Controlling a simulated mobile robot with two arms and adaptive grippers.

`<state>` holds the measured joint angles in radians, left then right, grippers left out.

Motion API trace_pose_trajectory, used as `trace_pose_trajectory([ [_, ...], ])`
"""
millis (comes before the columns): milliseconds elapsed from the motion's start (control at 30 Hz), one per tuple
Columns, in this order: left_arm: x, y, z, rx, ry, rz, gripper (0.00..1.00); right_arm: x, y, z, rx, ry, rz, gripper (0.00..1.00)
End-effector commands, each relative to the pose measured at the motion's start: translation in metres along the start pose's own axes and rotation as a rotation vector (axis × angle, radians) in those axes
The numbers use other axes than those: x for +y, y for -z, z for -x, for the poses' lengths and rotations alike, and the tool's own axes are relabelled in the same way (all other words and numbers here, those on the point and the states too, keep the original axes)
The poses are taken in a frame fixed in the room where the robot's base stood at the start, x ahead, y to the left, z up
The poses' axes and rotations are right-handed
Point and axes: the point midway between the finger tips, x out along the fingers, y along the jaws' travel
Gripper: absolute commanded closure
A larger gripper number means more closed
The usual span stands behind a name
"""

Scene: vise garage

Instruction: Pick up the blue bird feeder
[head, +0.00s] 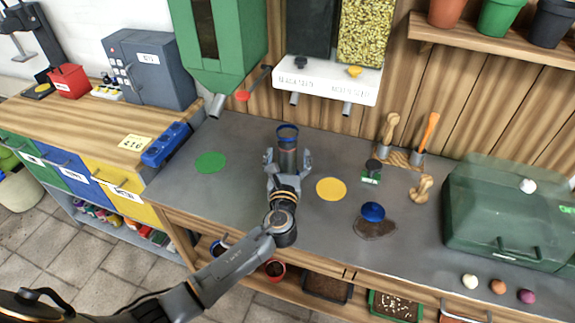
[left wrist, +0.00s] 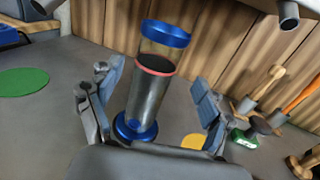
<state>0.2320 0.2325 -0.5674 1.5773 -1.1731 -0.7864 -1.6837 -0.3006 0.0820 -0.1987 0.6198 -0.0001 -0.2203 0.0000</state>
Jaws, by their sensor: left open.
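The blue bird feeder (head: 288,133) is a clear tube with a blue top rim and a dark lower part, standing on the grey worktop in the middle of the head view. In the left wrist view the feeder (left wrist: 150,85) also shows a red ring and a blue base, and looks upright apart from the camera's tilt. My left gripper (head: 287,160) is open, with one finger on each side of the feeder's lower part. In the left wrist view I see gaps between the feeder and both fingers. My right gripper is not in view.
A green disc (head: 210,162) lies left of the feeder and a yellow disc (head: 331,189) right of it. A blue-topped item (head: 373,211) sits by a dark patch. Seed dispensers (head: 325,80) hang behind. A green lidded box (head: 510,215) stands at the right.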

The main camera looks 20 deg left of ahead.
Motion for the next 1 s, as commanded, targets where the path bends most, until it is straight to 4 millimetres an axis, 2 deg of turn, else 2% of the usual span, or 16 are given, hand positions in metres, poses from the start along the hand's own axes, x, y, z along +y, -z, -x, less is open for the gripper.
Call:
trace_pose_trajectory([
  [267,0.005,-0.007,-0.034,-0.001,-0.001,-0.001,0.21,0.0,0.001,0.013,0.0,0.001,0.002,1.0],
  [400,0.004,-0.003,-0.049,0.0,0.0,0.0,0.21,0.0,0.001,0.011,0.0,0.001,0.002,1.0],
  [700,0.004,-0.003,-0.053,0.001,0.001,0.001,0.21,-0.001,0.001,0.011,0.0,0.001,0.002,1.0],
  [1000,0.005,-0.003,-0.053,0.001,0.001,0.001,0.82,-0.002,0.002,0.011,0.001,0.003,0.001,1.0],
])
